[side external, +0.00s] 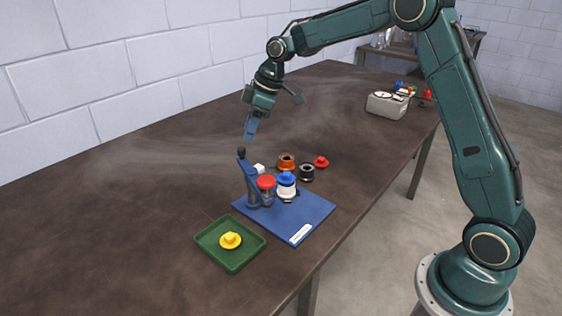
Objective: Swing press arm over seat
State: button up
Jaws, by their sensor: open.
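A blue board (313,210) lies on the brown table. On its left part stands a blue press post (251,187) with a black knob (241,153) at its upper end. Right beside the post is a red round piece (266,182) above a greyish body. A white round part with a blue top (287,187) stands to the right of that; whether it sits in the seat cannot be told. My gripper (251,138) is open and empty, pointing down just above the black knob, apparently apart from it. Its fingers look merged from this side.
A green tray (214,239) with a yellow piece (231,240) lies at the front left. Behind the board are an orange-brown ring (286,162), a black ring (307,172), a red piece (321,161) and a small white block (259,168). A light box (388,105) stands far back. The left table is clear.

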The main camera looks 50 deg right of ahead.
aim_at(242, 148)
jog(key=shift+x, duration=2.8)
grip_shut()
